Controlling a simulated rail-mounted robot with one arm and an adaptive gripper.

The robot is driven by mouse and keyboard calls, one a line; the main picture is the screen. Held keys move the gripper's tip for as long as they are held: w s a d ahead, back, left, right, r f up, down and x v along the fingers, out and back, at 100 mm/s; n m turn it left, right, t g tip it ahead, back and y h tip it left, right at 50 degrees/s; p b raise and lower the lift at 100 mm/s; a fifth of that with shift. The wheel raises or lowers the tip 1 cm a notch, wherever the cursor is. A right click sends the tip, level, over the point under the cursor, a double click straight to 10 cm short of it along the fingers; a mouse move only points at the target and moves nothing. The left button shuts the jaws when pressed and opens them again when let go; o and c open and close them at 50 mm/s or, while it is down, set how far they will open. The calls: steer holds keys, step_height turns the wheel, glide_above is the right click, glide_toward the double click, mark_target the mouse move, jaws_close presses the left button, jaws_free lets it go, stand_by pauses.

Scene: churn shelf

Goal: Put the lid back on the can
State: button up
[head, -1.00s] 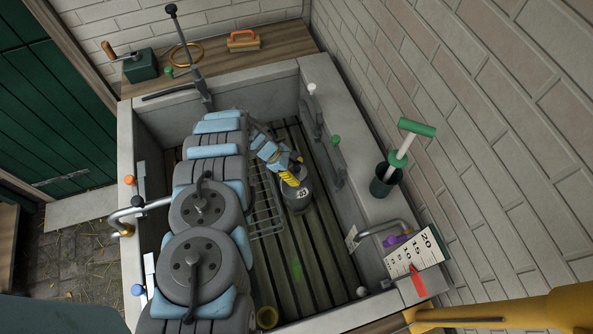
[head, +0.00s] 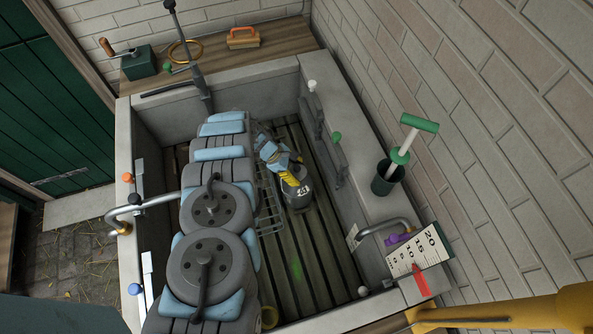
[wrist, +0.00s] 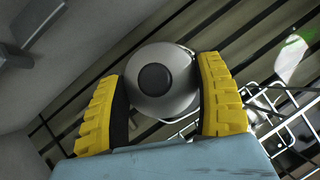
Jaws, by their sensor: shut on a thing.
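A small dark grey can (head: 299,200) with a white number on its side stands upright on the slatted floor of the stone trough. My gripper (head: 290,178) is at its top, with blue body and yellow fingers. In the wrist view, a round light grey lid (wrist: 180,95) with a dark round knob (wrist: 154,78) sits between the two yellow fingers, one on each side. My gripper also shows in the wrist view (wrist: 165,100) and is shut on this lid. The can's body below is mostly hidden there. I cannot tell whether the lid is fully seated.
On the right ledge are a green-handled tool in a dark cup (head: 386,180) and a number card (head: 415,255). Bare slats lie in front of the can.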

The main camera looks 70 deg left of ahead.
steer(key=o, duration=1.2)
steer(key=shift+d, duration=0.1)
steer(key=shift+o, duration=0.2)
steer(key=shift+r, duration=0.1)
steer(key=v, duration=1.1)
steer(key=shift+s+a+r, duration=0.25)
